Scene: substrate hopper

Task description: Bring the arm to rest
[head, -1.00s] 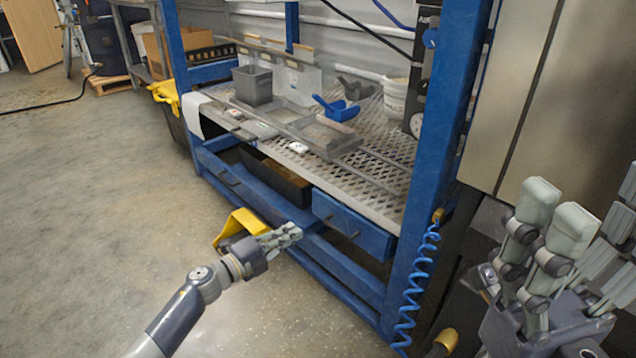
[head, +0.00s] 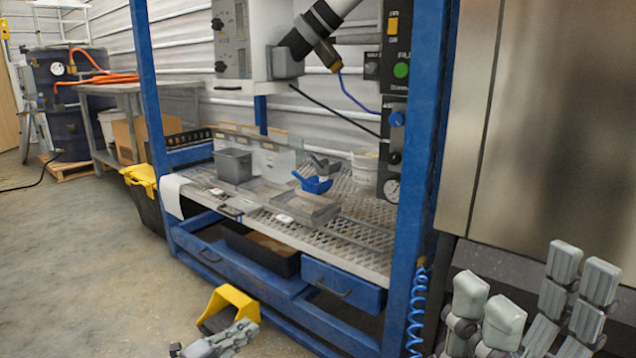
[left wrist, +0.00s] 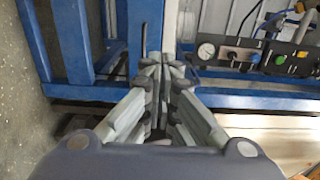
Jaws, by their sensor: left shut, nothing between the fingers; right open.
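My left gripper (head: 228,340) is low at the bottom edge of the head view, in front of the blue bench frame and apart from it. It is shut and empty; its closed fingers also show in the left wrist view (left wrist: 165,75). A yellow scoop-like piece (head: 232,304) shows right behind it; I cannot tell whether they touch. My right gripper (head: 535,310) is at the bottom right with its grey fingers spread open and nothing between them. Most of my left arm is below the head view.
The blue-framed bench (head: 300,292) has a perforated shelf (head: 365,235) holding a grey bin (head: 233,165), a blue scoop (head: 312,184) and trays. A coiled blue hose (head: 417,310) hangs by the right post. Floor at left is clear.

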